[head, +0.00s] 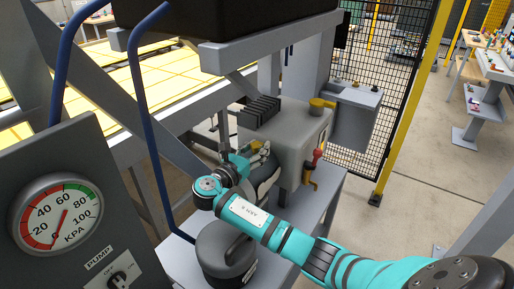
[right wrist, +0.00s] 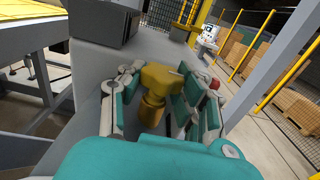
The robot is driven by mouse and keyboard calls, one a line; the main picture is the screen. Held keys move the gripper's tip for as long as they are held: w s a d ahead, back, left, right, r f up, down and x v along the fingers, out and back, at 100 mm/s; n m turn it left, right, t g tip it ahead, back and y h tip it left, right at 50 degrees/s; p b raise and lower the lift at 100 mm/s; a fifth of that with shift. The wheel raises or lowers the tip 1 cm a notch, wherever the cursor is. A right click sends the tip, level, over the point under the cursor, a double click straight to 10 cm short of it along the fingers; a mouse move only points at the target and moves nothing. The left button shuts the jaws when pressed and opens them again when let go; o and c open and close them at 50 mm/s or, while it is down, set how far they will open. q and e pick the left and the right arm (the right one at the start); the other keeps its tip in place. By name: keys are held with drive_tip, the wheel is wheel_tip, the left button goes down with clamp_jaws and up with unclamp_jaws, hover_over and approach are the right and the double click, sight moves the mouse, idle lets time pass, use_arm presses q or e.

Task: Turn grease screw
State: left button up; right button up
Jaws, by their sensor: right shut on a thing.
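The grease screw (right wrist: 160,78) is a brass-yellow knob with a wide head and a narrower stem, in the middle of the right wrist view. My right gripper (right wrist: 152,95) has its teal and grey fingers on both sides of it and is shut on it. In the head view my right gripper (head: 262,165) is at the near side of the grey pump housing (head: 298,125). A bit of yellow shows at its fingers there, but the screw is mostly hidden by the gripper. My left gripper is not in view.
A yellow cap (head: 320,104) tops the housing, and a red-handled valve (head: 315,158) is on its right side. A dark round canister (head: 226,252) stands below my right arm. A pressure gauge (head: 58,218) and the PUMP switch (head: 120,278) are at the left.

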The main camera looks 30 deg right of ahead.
idle(0.3)
drive_tip(key=o, duration=1.2)
drive_tip(key=shift+a, duration=0.25)
drive_tip(key=v, duration=1.1)
drive_tip(key=shift+s+a, duration=0.15)
drive_tip(key=shift+a, duration=0.15)
